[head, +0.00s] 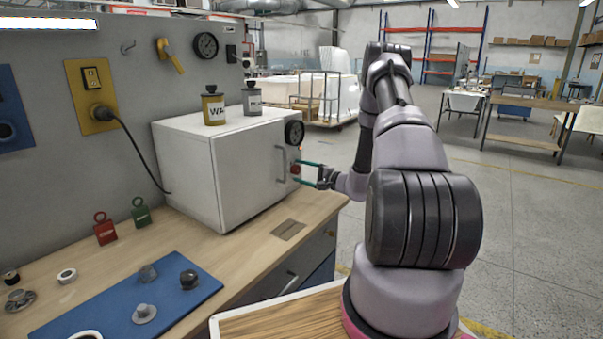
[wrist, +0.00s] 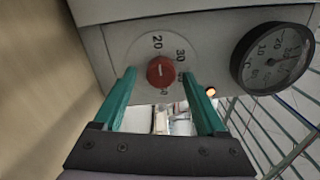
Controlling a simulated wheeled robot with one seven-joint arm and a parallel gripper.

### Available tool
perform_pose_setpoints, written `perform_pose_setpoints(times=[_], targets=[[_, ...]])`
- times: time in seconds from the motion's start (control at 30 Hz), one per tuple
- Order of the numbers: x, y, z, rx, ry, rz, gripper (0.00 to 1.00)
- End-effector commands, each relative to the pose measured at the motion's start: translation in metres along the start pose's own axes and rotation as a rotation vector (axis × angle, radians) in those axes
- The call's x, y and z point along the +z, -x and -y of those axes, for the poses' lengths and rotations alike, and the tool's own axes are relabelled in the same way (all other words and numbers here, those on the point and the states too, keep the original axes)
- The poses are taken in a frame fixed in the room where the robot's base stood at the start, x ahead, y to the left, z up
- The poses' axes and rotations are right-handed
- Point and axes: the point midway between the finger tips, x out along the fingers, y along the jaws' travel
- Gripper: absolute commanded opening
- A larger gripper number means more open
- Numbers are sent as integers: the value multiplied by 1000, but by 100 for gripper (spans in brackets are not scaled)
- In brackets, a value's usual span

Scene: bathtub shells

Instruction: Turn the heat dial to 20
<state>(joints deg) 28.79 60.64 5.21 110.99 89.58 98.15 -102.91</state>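The heat dial is a round red knob (wrist: 161,71) on the front of a white oven (head: 225,165); it also shows in the head view (head: 296,169). Around it is a pale scale (wrist: 157,48) with 20 at the upper left, 30 at the upper right and 40 at the right. A short pale mark shows on the knob; which number it points at is hard to tell. My gripper (wrist: 159,76) is open, its teal fingers on either side of the knob with visible gaps. It also shows in the head view (head: 308,174), at the oven's front.
A black round gauge (wrist: 272,58) and a lit orange lamp (wrist: 210,91) sit near the dial. The oven's handle (head: 281,163) is to the dial's left in the head view. Two canisters (head: 213,106) (head: 251,98) stand on top. A blue mat (head: 130,300) with small parts lies on the bench.

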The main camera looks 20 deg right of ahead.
Motion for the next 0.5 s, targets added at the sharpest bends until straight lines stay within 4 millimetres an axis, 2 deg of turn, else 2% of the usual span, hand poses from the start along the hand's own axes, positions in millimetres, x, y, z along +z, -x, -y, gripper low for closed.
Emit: perform_pose_setpoints(times=[0.17,0.27,0.5], targets=[[0,3,0,-1,0,-1,74],[-1,13,1,0,0,-1,74],[-2,62,0,-1,-2,-4,74]])
